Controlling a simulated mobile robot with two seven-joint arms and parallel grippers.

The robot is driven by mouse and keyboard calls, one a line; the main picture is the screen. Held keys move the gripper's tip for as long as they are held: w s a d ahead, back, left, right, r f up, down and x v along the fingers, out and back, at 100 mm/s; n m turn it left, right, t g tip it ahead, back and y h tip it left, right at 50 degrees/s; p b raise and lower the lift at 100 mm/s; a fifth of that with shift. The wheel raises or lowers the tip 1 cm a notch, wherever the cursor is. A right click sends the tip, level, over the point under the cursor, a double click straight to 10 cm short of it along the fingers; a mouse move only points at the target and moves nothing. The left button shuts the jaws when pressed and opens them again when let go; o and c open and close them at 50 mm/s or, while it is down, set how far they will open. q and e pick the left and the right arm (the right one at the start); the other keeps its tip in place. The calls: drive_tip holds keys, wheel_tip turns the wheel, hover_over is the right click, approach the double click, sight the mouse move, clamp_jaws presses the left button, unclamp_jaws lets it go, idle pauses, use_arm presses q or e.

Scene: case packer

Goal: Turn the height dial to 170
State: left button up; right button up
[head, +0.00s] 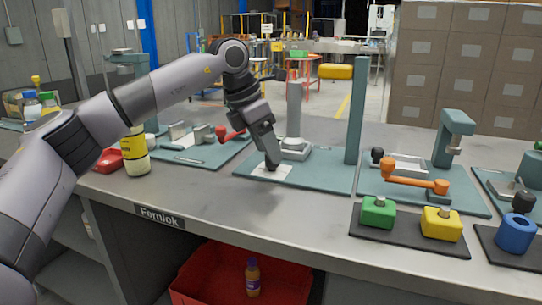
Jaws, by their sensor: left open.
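My left arm reaches in from the left, and its gripper (272,164) points down at a teal base plate (325,178) on the bench. The gripper is open; the gap between its fingers is hard to make out from this side. Its tips are over or at a white patch (259,173) on the plate's left part. My right gripper is not in view.
To the right are a station with an orange lever (415,182), green (378,212) and yellow (441,224) blocks on a black mat, and a blue ring-shaped part (516,233). A yellow-labelled bottle (135,152) stands left. A red bin (215,275) is below the bench.

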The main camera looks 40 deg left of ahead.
use_arm(q)
drive_tip(key=shift+x, duration=0.9)
drive_tip(key=shift+w+f, duration=0.1)
drive_tip(key=shift+f, duration=0.05)
drive_tip(key=c, duration=1)
drive_tip(key=shift+c, duration=0.2)
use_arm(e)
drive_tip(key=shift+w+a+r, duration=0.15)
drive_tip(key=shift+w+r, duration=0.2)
